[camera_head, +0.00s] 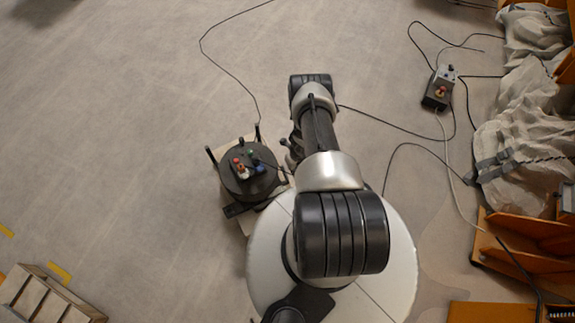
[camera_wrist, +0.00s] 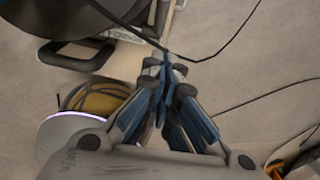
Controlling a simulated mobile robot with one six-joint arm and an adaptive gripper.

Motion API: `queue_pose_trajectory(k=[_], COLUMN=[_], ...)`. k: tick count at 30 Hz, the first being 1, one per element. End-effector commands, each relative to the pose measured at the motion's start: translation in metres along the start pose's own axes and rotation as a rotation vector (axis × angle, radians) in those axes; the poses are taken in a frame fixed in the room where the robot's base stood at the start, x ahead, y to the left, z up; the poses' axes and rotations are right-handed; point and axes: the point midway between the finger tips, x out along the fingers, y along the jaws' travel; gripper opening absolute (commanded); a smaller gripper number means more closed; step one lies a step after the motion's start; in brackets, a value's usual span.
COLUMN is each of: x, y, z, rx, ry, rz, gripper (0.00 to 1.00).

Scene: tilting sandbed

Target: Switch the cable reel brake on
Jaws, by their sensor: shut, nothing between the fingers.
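The cable reel (camera_head: 235,187) is a dark round drum left of my arm in the head view. Red, green and blue sockets or plugs sit in the middle of its top, and dark posts stand around its rim. A pale board shows under it. I cannot make out which part is the brake or how it is set. My gripper (camera_wrist: 164,72) is shut and empty in the wrist view. Its tips lie close beside a pale edge and a black loop-shaped handle (camera_wrist: 70,62); I cannot tell whether they touch. In the head view my arm mostly hides the gripper.
Thin black cables (camera_head: 212,60) run over the floor, and one crosses near my fingertips. A small control box (camera_head: 438,88) lies at the upper right. Grey sacks (camera_head: 525,140) and orange shelving line the right side. A crate (camera_head: 45,295) stands lower left.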

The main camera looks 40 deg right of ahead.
Motion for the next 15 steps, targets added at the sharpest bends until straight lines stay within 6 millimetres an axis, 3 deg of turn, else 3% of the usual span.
queue_pose_trajectory(k=[1, 9, 15], x=[0.016, 0.062, 0.074], y=[0.0, 0.0, 0.003], z=[-0.001, -0.001, 0.013], rx=[0.0, -0.002, -0.004], ry=[0.0, 0.0, -0.002], rz=[0.001, 0.001, 0.0], gripper=[0.0, 0.0, 0.0])
